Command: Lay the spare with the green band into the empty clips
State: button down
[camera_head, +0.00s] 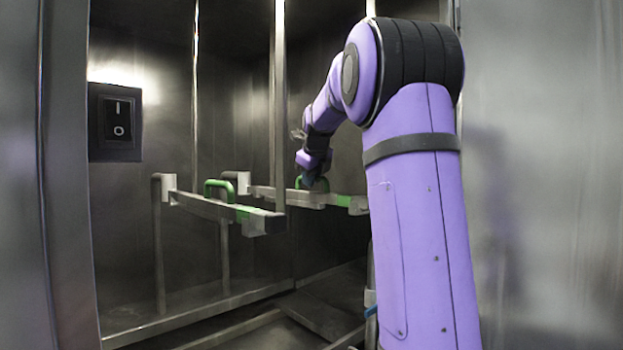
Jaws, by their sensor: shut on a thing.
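My gripper (313,182) is inside the washer chamber, low over a long grey bar (285,194). It is shut on that bar's green handle (298,183), which is partly hidden by the fingers. This bar has a green band (344,201) near its right end and lies about level. A second grey bar (205,205) runs nearer, to the left, with its own green handle (217,185) and green band (243,212). A pale clip-like block (168,184) shows at its left end, and another pale block (238,181) at the held bar's left end. Whether the held bar touches a clip cannot be told.
A black rocker switch (117,118) is on the left wall. Steel walls edge the opening on both sides. Below the bars are a metal ledge (210,308) and slanted plates (320,313).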

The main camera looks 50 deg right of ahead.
jog(key=c, duration=1)
grip_release()
jog(key=v, duration=1)
jog(key=shift+s+a+r, duration=0.1)
jog(key=shift+s+r, duration=0.05)
jog(key=shift+r, duration=0.15)
